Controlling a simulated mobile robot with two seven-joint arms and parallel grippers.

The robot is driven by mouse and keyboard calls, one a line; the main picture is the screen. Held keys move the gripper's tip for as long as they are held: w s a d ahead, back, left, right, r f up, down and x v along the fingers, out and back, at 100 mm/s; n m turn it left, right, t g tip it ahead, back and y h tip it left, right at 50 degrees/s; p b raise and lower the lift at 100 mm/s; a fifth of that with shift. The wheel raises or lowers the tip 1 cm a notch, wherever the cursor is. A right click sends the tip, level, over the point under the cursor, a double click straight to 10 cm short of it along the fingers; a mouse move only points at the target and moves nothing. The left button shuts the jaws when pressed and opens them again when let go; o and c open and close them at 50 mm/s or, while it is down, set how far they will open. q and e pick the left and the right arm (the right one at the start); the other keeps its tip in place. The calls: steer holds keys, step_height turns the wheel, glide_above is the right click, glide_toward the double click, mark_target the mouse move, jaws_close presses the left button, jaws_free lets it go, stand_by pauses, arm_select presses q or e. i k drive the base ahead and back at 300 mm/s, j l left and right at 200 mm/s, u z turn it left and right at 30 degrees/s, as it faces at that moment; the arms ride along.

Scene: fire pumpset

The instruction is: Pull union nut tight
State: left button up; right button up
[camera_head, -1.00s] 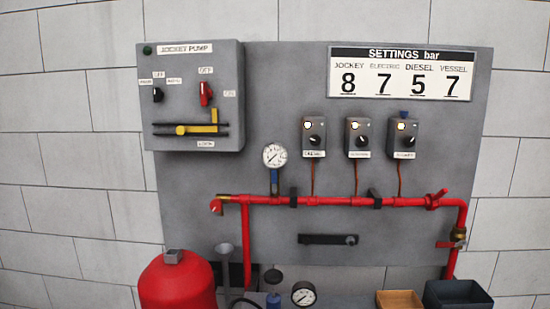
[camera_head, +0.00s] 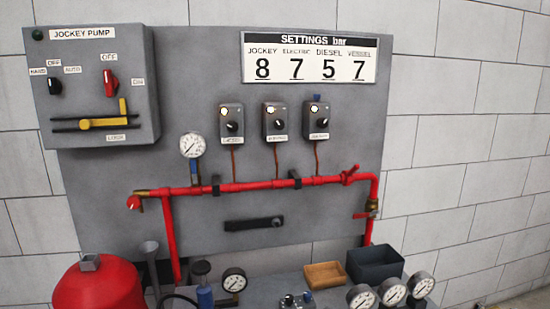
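A brass-coloured fitting (camera_head: 372,204), which looks like the union nut, sits on the red pipe's right-hand downward leg, just above a red lever handle (camera_head: 364,215). It is small in view, and I cannot tell whether it is tight. The red pipe (camera_head: 250,186) runs across the grey panel. A second brass-coloured piece (camera_head: 158,191) is at the pipe's left end, beside a red tip (camera_head: 134,203). Neither of my grippers shows in the head view.
A red tank (camera_head: 98,287) stands at the lower left. A wooden tray (camera_head: 325,267) and a dark bin (camera_head: 375,250) stand on the bench at the right. Several loose gauges (camera_head: 361,297) lie at the front. A black bar (camera_head: 253,224) is fixed below the pipe.

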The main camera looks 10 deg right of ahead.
mark_target(348, 174)
steer(key=z, duration=1.05)
